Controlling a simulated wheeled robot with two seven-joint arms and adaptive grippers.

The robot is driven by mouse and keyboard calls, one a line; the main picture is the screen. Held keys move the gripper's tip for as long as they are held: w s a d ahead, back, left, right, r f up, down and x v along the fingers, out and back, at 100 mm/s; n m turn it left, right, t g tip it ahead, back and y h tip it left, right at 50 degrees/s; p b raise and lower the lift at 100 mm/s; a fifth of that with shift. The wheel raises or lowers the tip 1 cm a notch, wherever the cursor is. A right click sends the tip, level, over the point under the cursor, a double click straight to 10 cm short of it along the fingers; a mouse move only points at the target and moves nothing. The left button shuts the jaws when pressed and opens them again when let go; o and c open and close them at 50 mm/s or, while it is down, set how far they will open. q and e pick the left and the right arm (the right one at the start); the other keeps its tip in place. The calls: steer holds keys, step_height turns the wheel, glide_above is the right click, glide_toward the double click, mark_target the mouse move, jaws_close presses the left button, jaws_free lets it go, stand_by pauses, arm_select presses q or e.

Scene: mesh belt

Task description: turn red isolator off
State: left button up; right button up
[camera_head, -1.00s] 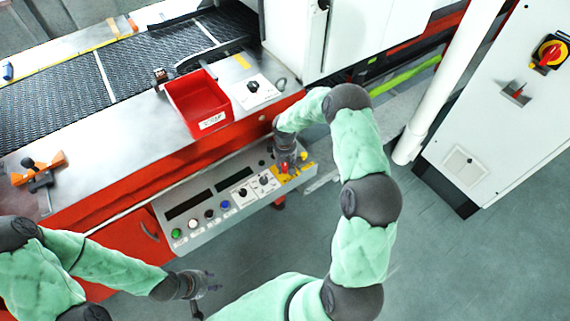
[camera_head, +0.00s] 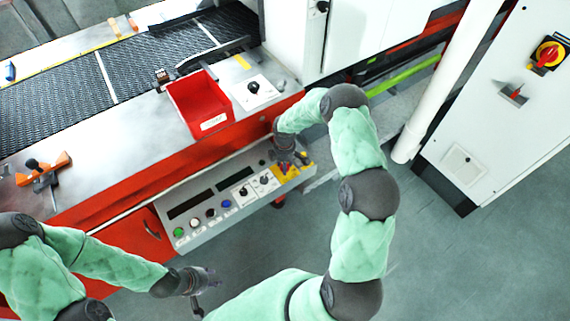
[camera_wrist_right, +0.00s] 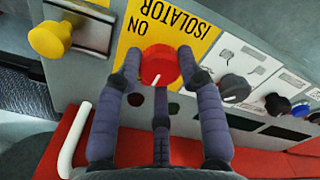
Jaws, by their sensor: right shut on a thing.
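The red isolator knob (camera_wrist_right: 158,66) sits on a yellow plate (camera_wrist_right: 190,30) marked ISOLATOR and ON, upside down in the right wrist view. A white line marks the knob's lower edge in that view. My right gripper (camera_wrist_right: 160,75) is shut on the knob, with fingers on both sides of it and a third below. In the head view my right gripper (camera_head: 286,160) is over the yellow plate at the right end of the control panel and largely hides the knob. My left gripper (camera_head: 205,282) is open and empty, over the floor in front of the panel.
The control panel (camera_head: 225,187) carries several buttons and black switches beside the isolator. A yellow knob (camera_wrist_right: 52,40) and a white handle (camera_wrist_right: 75,150) are near my right gripper. A red bin (camera_head: 197,105) stands above. Another red-yellow switch (camera_head: 550,54) is on the right cabinet.

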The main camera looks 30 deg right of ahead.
steer(key=shift+w+a+r+n, duration=0.1)
steer(key=shift+w+n, duration=0.1)
steer(key=shift+n, duration=0.1)
steer(key=o, duration=1.1)
steer(key=shift+a, duration=0.1)
steer(key=shift+o, duration=0.2)
steer(key=shift+s, duration=0.1)
step_height(320, 180, up, 12)
